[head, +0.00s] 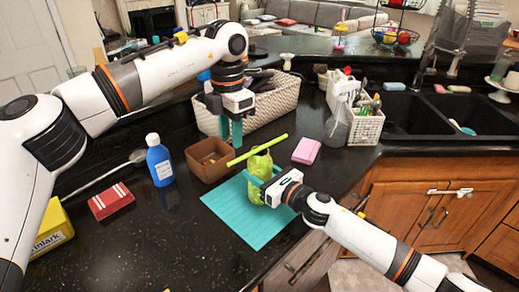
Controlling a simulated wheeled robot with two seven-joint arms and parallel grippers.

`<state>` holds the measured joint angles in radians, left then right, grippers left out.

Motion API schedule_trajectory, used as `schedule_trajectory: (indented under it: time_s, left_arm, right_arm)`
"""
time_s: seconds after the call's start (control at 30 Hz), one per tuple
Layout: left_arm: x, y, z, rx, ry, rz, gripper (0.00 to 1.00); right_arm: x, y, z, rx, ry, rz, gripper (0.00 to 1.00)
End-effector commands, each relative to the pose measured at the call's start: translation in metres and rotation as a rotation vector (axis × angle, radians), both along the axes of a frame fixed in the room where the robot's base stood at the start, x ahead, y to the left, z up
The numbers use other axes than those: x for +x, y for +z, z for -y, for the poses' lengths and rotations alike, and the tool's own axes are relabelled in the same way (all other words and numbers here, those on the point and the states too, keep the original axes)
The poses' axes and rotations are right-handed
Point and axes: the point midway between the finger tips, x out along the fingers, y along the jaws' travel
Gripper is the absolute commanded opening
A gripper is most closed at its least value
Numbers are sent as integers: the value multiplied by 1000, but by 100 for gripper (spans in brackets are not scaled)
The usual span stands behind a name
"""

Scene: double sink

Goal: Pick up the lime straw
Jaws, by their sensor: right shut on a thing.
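The lime straw (257,151) lies slanted across the top of a lime green cup-like object (260,166), its left end sticking out toward the brown box. Whether it touches the cup's rim is hard to tell. The green cup stands on the teal mat (233,211). My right gripper (259,183) comes in from the right and is shut on the green cup, below the straw. My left gripper (231,137) points down with its teal fingers apart and empty, behind and above the straw's left end.
A brown open box (207,160) sits left of the straw, a pink sponge (306,151) right. A blue bottle (159,163) and red box (111,201) stand farther left. A white basket (270,110) is behind my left gripper; a caddy (367,128) and the sink lie right.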

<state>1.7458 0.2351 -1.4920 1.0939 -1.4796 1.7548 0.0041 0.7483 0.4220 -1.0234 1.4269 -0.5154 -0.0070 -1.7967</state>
Motion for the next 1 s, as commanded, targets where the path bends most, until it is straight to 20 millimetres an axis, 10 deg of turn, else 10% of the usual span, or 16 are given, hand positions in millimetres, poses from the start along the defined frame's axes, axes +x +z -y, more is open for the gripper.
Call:
schedule_trajectory:
  time_s: [0.77,1.0]
  left_arm:
    - [0,-59,3,-1,2,1,35]
    - [0,-58,4,0,2,1,0]
  right_arm:
    - [0,0,0,-1,-1,-1,28]
    - [0,0,0,-1,-1,-1,28]
